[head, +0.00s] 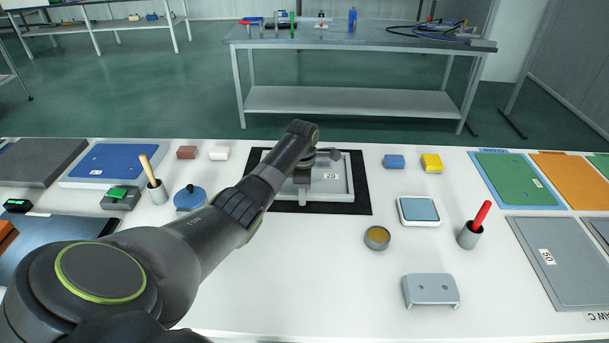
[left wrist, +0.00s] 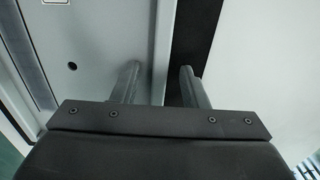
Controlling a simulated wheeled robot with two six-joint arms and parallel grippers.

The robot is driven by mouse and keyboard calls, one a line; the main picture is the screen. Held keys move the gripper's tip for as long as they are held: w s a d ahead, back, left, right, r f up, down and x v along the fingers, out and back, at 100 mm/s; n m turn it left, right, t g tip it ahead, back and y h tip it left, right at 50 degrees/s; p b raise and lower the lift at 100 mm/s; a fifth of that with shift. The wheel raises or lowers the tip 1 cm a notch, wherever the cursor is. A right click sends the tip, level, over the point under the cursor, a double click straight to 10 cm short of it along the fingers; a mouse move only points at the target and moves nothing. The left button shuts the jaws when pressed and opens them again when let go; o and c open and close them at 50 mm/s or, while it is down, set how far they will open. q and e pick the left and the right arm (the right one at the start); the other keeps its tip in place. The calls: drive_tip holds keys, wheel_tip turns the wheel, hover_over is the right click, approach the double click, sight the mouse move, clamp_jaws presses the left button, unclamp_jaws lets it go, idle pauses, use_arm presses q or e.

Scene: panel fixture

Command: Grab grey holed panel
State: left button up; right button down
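A grey panel (head: 332,187) with a light raised rim and a label lies on a black mat (head: 361,201) at the middle of the white table. In the left wrist view the panel (left wrist: 95,50) shows one small dark hole. My left gripper (head: 302,197) is over the panel's near rim. In the left wrist view its two fingers (left wrist: 160,85) are apart, one on the panel's side of the rim and one over the black strip. I cannot tell whether they touch the rim. My arm hides part of the panel and mat. My right gripper is not in view.
A larger grey panel (head: 562,285) lies at the right, near green (head: 510,180) and orange panels. A blue panel (head: 110,158) is at the left. A metal bracket (head: 431,291), a round tin (head: 377,237) and a cup with a red handle (head: 469,236) stand front right. The front middle is clear.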

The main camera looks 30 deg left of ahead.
use_arm(q)
clamp_jaws()
drive_tip(key=shift+w+r, duration=0.1)
drive_tip(key=shift+r, duration=0.1)
idle(0.3)
